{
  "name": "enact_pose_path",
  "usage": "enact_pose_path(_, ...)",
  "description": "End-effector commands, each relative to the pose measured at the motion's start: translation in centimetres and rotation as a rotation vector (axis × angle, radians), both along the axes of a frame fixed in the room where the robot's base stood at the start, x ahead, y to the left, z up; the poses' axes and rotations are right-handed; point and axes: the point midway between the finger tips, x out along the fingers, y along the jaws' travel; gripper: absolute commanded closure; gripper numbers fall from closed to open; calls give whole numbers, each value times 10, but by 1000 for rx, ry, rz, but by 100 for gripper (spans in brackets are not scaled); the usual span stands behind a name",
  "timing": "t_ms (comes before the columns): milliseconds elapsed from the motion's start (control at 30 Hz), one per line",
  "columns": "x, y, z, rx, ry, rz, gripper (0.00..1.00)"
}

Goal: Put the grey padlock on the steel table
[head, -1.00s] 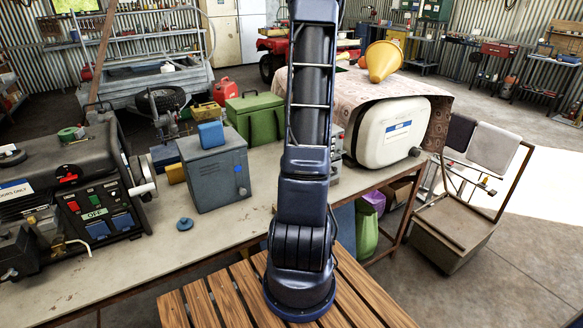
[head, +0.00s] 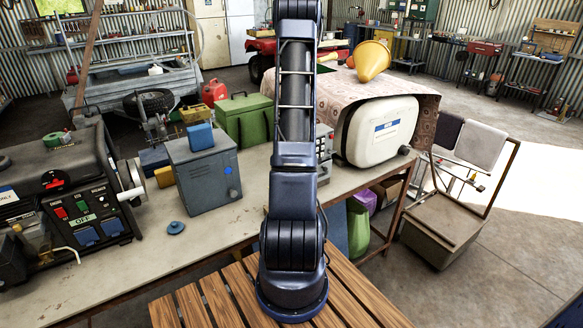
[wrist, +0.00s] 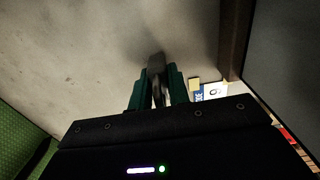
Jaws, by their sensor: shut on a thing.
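My gripper (wrist: 157,80) shows in the wrist view with its two green fingers shut on a small grey thing, which I take to be the grey padlock (wrist: 156,63). Its lower part is hidden between the fingers. It is over a plain grey-beige surface; I cannot tell whether it touches it. In the head view my arm stands in the middle and hides the gripper and the padlock. The long grey-topped bench, probably the steel table (head: 120,275), runs across behind the wooden slatted table.
On the bench stand a generator (head: 70,205), a grey metal box (head: 204,172), a green case (head: 243,121) and a white tank (head: 381,132). A small blue knob-like thing (head: 176,228) lies on it. The wrist view shows a green thing (wrist: 22,140) at lower left and a dark panel at right.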

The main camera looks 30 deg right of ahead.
Motion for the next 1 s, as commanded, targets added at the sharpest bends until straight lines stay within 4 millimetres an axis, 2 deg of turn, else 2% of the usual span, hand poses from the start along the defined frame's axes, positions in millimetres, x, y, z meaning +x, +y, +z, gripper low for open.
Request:
enact_pose_path(100, 0, 0, -11, 0, 1, 0, 100)
enact_pose_path(467, 0, 0, -14, 0, 0, 0, 100)
enact_pose_path(500, 0, 0, -14, -1, 0, 0, 76)
enact_pose_path(600, 0, 0, -13, -1, 0, 0, 60)
enact_pose_path(867, 0, 0, -13, -1, 0, 0, 60)
enact_pose_path(1000, 0, -1, -6, -1, -2, -1, 60)
